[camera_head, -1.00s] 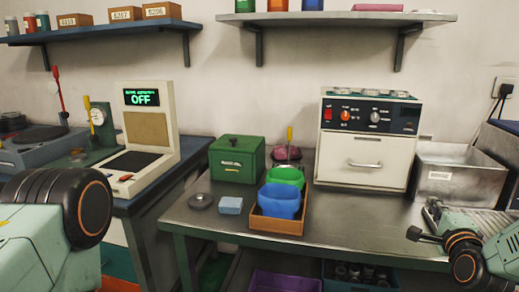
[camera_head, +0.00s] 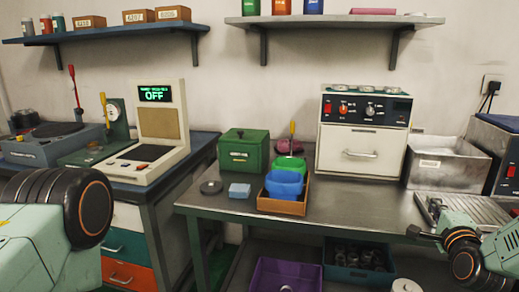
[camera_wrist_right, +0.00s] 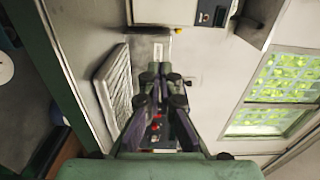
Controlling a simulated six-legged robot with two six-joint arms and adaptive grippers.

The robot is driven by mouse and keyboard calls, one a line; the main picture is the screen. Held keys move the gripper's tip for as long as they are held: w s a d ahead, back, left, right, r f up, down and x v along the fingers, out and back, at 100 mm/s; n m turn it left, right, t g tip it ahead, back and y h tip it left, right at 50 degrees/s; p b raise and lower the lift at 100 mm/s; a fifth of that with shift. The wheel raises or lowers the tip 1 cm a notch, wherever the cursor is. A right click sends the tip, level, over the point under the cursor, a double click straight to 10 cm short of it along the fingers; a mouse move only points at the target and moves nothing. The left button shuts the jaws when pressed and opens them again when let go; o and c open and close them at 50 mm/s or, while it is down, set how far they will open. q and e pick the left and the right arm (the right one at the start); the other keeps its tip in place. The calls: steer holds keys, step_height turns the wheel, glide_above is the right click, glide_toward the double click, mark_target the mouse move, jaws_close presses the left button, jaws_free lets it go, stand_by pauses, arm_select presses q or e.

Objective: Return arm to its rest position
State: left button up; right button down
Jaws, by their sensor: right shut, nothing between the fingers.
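A green arm part of mine fills the lower left of the head view; my left gripper is not in view.
The steel bench (camera_head: 340,205) carries a green box (camera_head: 243,155), a wooden tray (camera_head: 283,207) with blue and green bins, a white oven (camera_head: 352,150) and a metal bin (camera_head: 447,163). A purple crate (camera_head: 275,275) sits below. The bench's middle is clear.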

steer(key=s+a+f+n+g+y, duration=0.2)
steer(key=s+a+f+n+g, duration=0.2)
steer(key=s+a+f+n, duration=0.45)
steer(key=s+a+f+n+g+y, duration=0.2)
steer(key=s+a+f+n+g, duration=0.3)
steer(key=f, duration=0.6)
steer(key=s+a+f+n+g, duration=0.2)
steer(key=s+f, duration=0.1)
steer(key=s, duration=0.7)
steer(key=s+a+f+n+g, duration=0.2)
steer(key=s+f+g, duration=0.1)
steer(key=s, duration=0.7)
steer(key=s+a+f+n+g, duration=0.2)
steer(key=s+f, duration=0.3)
steer(key=s, duration=0.5)
steer(key=shift+a+f+g, duration=0.15)
steer(key=shift+a+g, duration=0.15)
steer(key=shift+g, duration=0.4)
steer(key=shift+n, duration=0.25)
